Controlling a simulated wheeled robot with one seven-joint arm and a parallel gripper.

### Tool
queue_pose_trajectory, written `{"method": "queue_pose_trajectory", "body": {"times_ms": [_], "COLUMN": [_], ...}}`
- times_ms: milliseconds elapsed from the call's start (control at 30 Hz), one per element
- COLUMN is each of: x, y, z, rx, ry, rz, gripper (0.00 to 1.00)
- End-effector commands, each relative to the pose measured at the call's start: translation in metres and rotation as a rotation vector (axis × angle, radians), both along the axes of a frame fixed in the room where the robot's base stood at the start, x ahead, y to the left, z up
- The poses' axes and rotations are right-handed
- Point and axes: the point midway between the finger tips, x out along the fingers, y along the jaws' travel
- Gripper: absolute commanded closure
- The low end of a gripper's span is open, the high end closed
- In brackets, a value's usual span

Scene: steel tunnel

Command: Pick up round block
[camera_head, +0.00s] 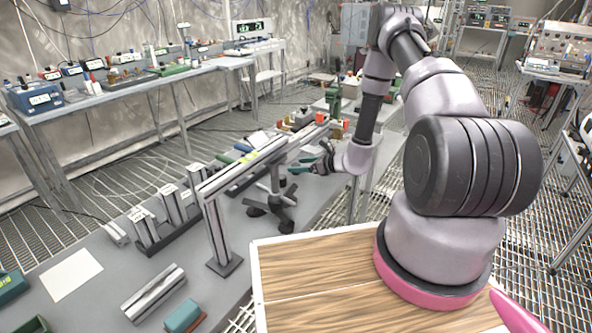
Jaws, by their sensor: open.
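My gripper (302,165) hangs over the middle of the grey table (105,315), with its teal fingertips pointing left. Its jaws are apart and nothing shows between them. I cannot pick out a round block with certainty in this view. Several small orange, red and pale pieces (303,118) lie on the far part of the table, beyond my gripper, too small to tell their shapes. The wrist and arm hide part of the table behind them.
A metal frame with a long rail (235,176) stands left of my gripper, near a dark star-footed stand (284,226). Upright metal pieces (146,228), a grooved metal bar (153,293), a teal block (184,316) and a white sheet (70,275) occupy the table's left part.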

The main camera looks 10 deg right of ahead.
Motion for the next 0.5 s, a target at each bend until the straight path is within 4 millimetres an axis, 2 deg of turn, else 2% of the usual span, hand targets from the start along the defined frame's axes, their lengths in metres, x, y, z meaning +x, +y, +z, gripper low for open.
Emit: {"method": "queue_pose_trajectory", "body": {"times_ms": [267,300,367,400,500], "x": [0.0030,0.0030,0.0030,0.0030,0.0030], "y": [0.0030,0.0030,0.0030,0.0030,0.0029], "z": [-0.0017,-0.0017,-0.0016,-0.0015,-0.0015], "rx": [0.000,0.000,0.000,0.000,0.000], "ry": [0.000,0.000,0.000,0.000,0.000], "rz": [0.000,0.000,0.000,0.000,0.000], "gripper": [0.22,0.30,0.53,0.68,1.00]}}
